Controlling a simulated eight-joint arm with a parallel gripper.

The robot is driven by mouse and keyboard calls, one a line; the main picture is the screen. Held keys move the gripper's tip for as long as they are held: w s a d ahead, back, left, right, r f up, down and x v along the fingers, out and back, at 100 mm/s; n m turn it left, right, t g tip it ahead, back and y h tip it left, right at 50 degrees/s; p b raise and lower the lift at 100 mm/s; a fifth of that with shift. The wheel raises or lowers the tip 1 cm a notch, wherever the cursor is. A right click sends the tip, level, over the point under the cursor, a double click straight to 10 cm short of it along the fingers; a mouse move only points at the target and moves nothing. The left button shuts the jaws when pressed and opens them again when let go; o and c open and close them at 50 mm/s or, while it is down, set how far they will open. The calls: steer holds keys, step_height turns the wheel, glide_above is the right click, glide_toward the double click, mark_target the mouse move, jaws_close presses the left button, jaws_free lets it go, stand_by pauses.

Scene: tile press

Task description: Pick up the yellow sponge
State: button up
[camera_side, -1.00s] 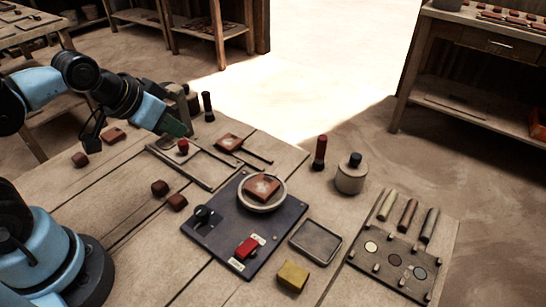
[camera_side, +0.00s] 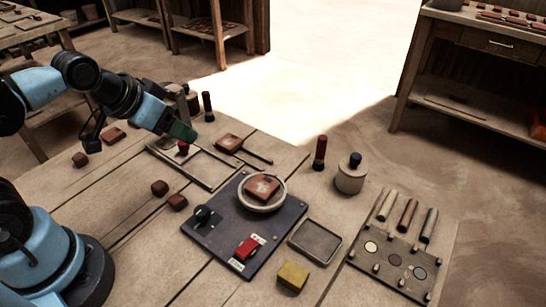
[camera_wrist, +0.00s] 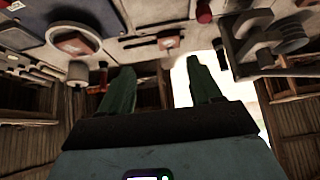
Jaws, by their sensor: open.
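The yellow sponge (camera_side: 293,276) lies on the table near its front edge, in front of the grey shallow tray and right of the dark control plate. My gripper (camera_side: 187,136) is at the table's far left side, well away from the sponge, above the wooden frame's far end. In the wrist view my gripper (camera_wrist: 160,85) shows its two green fingers apart with nothing between them. I cannot make out the sponge in the wrist view.
The dark plate (camera_side: 215,236) carries a round dish with a reddish tile and a red switch. A shallow tray (camera_side: 315,242), a lidded jar (camera_side: 351,174), a red-topped bottle (camera_side: 319,153) and a palette board (camera_side: 391,263) stand to the right. Brown lumps lie at left.

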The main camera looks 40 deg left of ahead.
steer(key=shift+o, duration=1.1)
steer(key=g, duration=0.7)
glide_above(293, 274)
steer(key=shift+n, duration=0.3)
steer(key=f, duration=0.7)
steer(key=shift+s+f, duration=0.2)
steer(key=shift+f, duration=0.1)
steer(key=shift+w+f, duration=0.15)
steer(key=shift+f, duration=1.2)
steer(key=shift+w+f, duration=0.1)
steer(key=shift+f, duration=1.25)
